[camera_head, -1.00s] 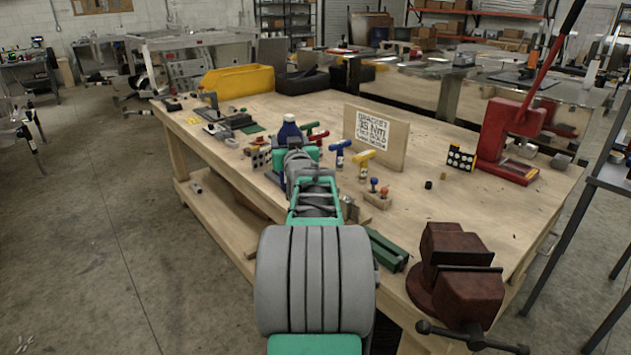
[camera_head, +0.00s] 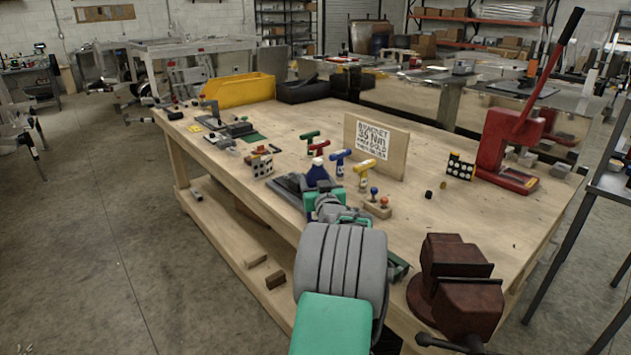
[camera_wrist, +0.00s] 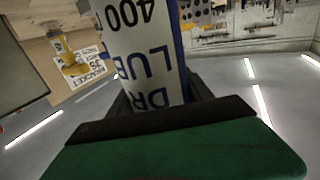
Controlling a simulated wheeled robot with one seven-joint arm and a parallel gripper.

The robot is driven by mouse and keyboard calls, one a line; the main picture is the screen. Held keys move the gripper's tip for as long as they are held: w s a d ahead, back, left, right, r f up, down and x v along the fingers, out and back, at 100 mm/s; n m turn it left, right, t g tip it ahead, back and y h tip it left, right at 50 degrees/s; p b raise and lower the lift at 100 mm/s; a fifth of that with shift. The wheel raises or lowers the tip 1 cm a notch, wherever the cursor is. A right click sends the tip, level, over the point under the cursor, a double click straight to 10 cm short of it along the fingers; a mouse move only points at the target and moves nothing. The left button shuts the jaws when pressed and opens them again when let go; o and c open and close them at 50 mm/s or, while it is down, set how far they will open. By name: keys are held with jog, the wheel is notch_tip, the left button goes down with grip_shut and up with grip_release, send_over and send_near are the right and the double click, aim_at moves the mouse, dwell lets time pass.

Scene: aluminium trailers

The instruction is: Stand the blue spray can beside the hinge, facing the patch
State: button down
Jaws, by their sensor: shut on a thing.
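The blue spray can (camera_head: 317,172) shows its blue top above my gripper (camera_head: 319,187), over the front part of the bench. In the wrist view the can (camera_wrist: 140,50) has a white label with upside-down dark lettering and a blue edge. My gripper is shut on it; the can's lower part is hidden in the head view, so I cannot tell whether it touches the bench. A flat green patch (camera_head: 254,138) lies on the bench, farther back and left. A small dark and metal piece (camera_head: 236,128) lies beside it; I cannot tell whether it is the hinge.
A blue T-handled tool (camera_head: 339,160) and a yellow one (camera_head: 363,172) stand close right of the can, before a signed board (camera_head: 376,148). A block with knobs (camera_head: 378,206) is near. A red-brown vise (camera_head: 455,285) occupies the front corner.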

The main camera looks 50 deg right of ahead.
jog(key=shift+c, duration=2.1)
grip_release()
